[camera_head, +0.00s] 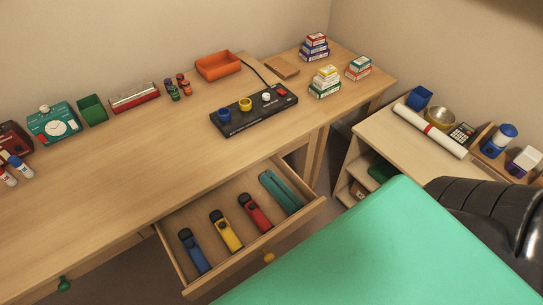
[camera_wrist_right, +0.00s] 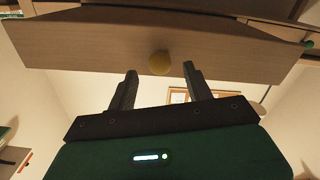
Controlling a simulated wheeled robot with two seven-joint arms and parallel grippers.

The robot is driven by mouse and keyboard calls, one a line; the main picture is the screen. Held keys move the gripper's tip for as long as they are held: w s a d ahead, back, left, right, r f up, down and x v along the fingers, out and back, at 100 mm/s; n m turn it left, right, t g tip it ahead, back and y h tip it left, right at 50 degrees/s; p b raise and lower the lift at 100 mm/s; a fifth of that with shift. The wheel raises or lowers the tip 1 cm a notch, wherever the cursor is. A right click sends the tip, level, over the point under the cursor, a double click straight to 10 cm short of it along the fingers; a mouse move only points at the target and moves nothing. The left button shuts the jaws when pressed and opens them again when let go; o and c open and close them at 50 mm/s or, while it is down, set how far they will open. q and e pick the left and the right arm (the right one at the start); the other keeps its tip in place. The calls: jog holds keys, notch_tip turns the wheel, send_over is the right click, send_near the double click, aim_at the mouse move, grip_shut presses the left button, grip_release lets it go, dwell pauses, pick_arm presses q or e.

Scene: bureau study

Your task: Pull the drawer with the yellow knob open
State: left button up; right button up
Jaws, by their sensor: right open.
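The drawer (camera_head: 255,256) with the yellow knob stands pulled out from the desk, its inside showing. The yellow knob (camera_head: 269,257) is on its front panel; in the right wrist view the knob (camera_wrist_right: 159,63) sits on the wooden drawer front (camera_wrist_right: 95,45). My right gripper (camera_wrist_right: 160,72) is open and empty. Its two fingertips are on either side of the knob's line, just short of it or level with it; I cannot tell which, and I see no grip. The head view does not show the right gripper's fingers. My left gripper is not in view.
The drawer holds blue (camera_head: 194,251), yellow (camera_head: 225,231) and red (camera_head: 255,213) tools and a teal case (camera_head: 281,192). A green knob (camera_head: 63,284) marks another drawer at left. A black switch panel (camera_head: 254,110) is on the desk. A low shelf (camera_head: 405,145) stands right.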

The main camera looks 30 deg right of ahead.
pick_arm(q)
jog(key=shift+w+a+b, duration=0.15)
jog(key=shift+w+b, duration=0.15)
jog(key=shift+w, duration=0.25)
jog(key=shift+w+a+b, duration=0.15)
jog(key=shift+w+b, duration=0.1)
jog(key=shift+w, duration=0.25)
pick_arm(e)
jog(key=s, duration=0.8)
jog(key=shift+s+d, duration=0.15)
jog(key=shift+s, duration=0.2)
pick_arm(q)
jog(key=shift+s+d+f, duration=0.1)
